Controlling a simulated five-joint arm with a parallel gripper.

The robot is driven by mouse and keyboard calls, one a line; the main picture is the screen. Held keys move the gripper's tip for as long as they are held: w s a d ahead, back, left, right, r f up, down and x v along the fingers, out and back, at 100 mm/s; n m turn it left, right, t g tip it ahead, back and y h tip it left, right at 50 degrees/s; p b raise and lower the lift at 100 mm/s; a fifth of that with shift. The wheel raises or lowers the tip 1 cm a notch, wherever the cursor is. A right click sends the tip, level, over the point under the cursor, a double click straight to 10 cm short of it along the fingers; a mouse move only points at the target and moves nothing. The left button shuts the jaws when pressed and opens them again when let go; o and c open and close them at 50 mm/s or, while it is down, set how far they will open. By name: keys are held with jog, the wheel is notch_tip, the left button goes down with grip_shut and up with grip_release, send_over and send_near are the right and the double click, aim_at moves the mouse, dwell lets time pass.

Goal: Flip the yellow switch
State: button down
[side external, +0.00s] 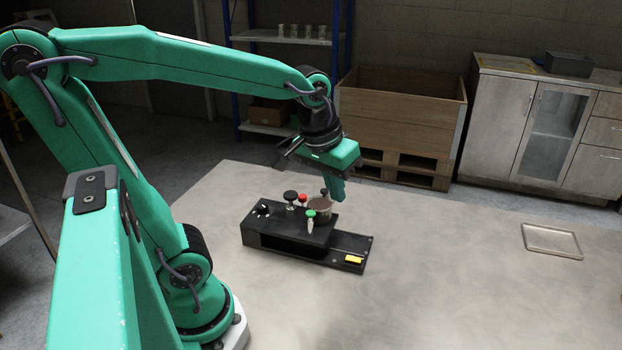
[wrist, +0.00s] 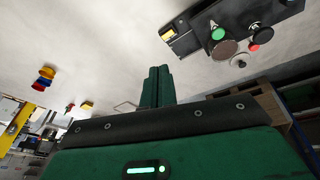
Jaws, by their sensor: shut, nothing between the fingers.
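The yellow switch (side external: 353,259) is a small block on the low front step of a black control box (side external: 270,243) on the table. It also shows in the wrist view (wrist: 168,34), at the box's left end. My gripper (side external: 337,192) points down behind the box, apart from the switch. In the wrist view its green fingers (wrist: 157,85) are pressed together with nothing between them. The box's raised part carries a green button (side external: 311,213), a red button (side external: 303,198), a black knob (side external: 291,195) and a brown disc (side external: 319,207).
A shallow clear tray (side external: 551,240) lies on the table at the right. A wooden crate (side external: 400,105) on pallets and a grey cabinet (side external: 548,130) stand beyond the table. Table space right of the box is clear. Small coloured items (wrist: 45,76) show at left in the wrist view.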

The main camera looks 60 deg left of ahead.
aim_at(357, 259)
jog(key=w+a+f+n+g, duration=0.1)
jog(key=w+f+n+g, duration=0.2)
jog(key=w+f+n, duration=0.2)
jog(key=shift+w+a+f, duration=0.4)
jog(key=shift+w+f, duration=0.15)
jog(key=shift+w, duration=0.8)
jog(key=shift+f, duration=0.15)
notch_tip(357, 259, down, 14)
jog(key=shift+r, duration=0.15)
dwell(0.4)
jog(key=shift+w+f, duration=0.1)
jog(key=shift+f, duration=0.1)
dwell(0.3)
jog(key=shift+s+a+r, duration=0.2)
jog(key=shift+s+a, duration=0.3)
jog(key=shift+s, duration=0.1)
